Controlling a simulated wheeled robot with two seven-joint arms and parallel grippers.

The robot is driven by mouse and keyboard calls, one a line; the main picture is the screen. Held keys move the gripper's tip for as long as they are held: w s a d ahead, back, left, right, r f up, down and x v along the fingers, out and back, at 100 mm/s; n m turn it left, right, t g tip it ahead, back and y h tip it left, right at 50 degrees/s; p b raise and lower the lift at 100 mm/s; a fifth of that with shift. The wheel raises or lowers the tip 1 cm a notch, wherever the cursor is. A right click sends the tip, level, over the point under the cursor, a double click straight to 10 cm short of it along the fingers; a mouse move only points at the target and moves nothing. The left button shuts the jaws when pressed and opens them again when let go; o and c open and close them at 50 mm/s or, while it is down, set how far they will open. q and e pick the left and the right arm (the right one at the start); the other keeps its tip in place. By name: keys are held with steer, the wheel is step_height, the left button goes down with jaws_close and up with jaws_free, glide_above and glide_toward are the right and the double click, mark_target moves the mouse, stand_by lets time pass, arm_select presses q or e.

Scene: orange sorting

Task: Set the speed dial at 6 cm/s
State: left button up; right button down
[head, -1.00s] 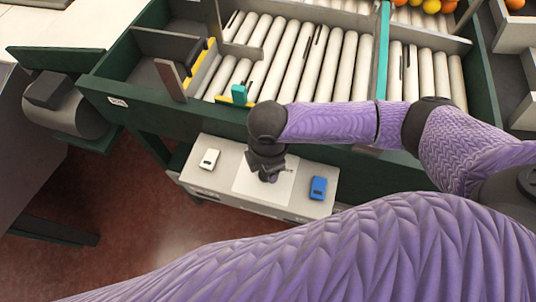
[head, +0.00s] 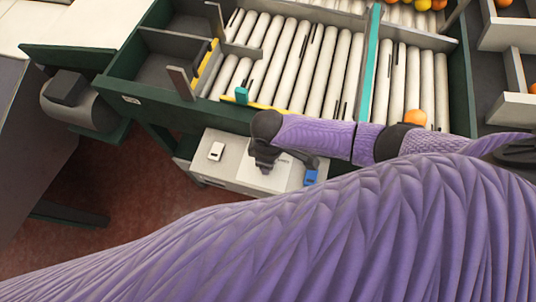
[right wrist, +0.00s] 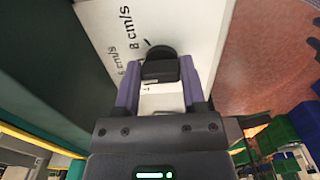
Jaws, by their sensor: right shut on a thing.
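The speed dial (right wrist: 160,52) is a dark round knob with a raised grip bar on a white panel. In the right wrist view the label 8 cm/s (right wrist: 122,28) is beside it, with a short dark mark between; a smaller, partly cut label that seems to read 6 cm/s (right wrist: 127,72) is lower left. My right gripper (right wrist: 160,72) is shut on the dial's grip bar, one purple finger on each side. In the head view my right gripper (head: 266,167) is over the white control box (head: 238,172) and hides the dial. My left gripper is not in view.
A white device (head: 216,151) and a blue device (head: 311,177) sit on the box. Behind it is the roller conveyor (head: 300,65) with a teal divider (head: 371,50). An orange (head: 415,118) lies on the right-hand rollers. A large purple arm link crosses the foreground.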

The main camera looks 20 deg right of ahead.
stand_by(0.3)
steer(key=shift+c, duration=0.8)
jaws_free()
steer(key=shift+r, duration=0.1)
step_height(320, 180, up, 10)
steer(key=p, duration=0.2)
